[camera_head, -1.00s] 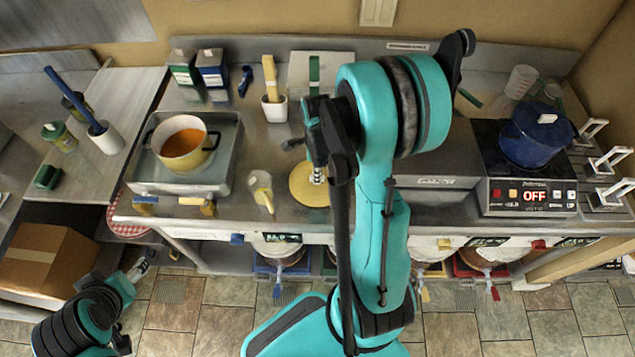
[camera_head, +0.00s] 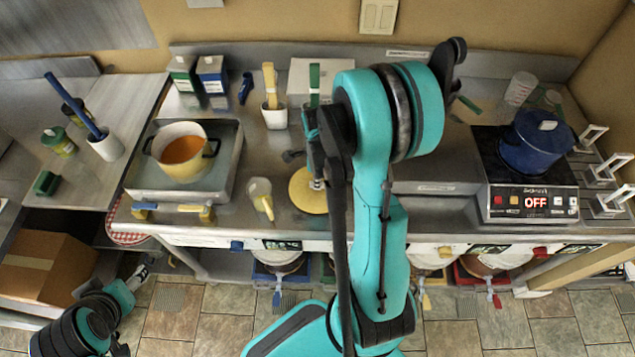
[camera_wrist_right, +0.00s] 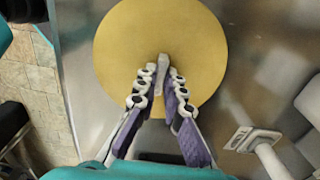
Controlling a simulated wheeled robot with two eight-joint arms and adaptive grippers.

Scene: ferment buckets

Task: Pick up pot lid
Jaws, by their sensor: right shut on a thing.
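The pot lid is a round yellow disc (camera_head: 306,196) at the front middle of the steel counter. It fills the upper middle of the right wrist view (camera_wrist_right: 125,45). My right gripper (camera_head: 317,180) is above it with fingers pointing down. In the right wrist view the fingertips (camera_wrist_right: 163,76) are closed on the small grey handle at the lid's middle. I cannot tell whether the lid touches the counter. The yellow pot (camera_head: 168,165) with orange content stands uncovered on the left cooker. My left gripper (camera_head: 143,268) is low at the left, its jaws too small to judge.
A clear bottle-like item (camera_head: 261,196) lies just left of the lid. A white holder (camera_head: 274,117) with a yellow-handled tool stands behind. A blue pot (camera_head: 533,148) sits on a burner reading OFF at the right. A cardboard box (camera_head: 45,265) is at the lower left.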

